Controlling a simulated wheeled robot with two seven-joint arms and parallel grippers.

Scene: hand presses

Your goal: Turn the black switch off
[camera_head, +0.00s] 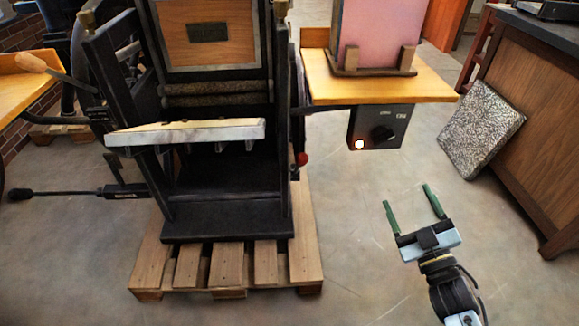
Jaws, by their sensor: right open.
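The black switch (383,133) is a round knob on the front of a dark control box (371,143). The box hangs under a yellow wooden shelf at the upper right of the middle. A small light (359,143) glows on the box to the left of the knob. My right gripper (409,195) comes in from the bottom right. Its two green fingers are spread apart and empty, pointing up towards the box. It is apart from the switch, lower in the picture. My left gripper is not in view.
A large black press (222,220) stands on a wooden pallet (308,240) left of the middle. The wooden shelf (385,88) juts out above the box. A speckled slab (481,128) leans against a wooden cabinet (545,110) at right. The floor around my right gripper is clear.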

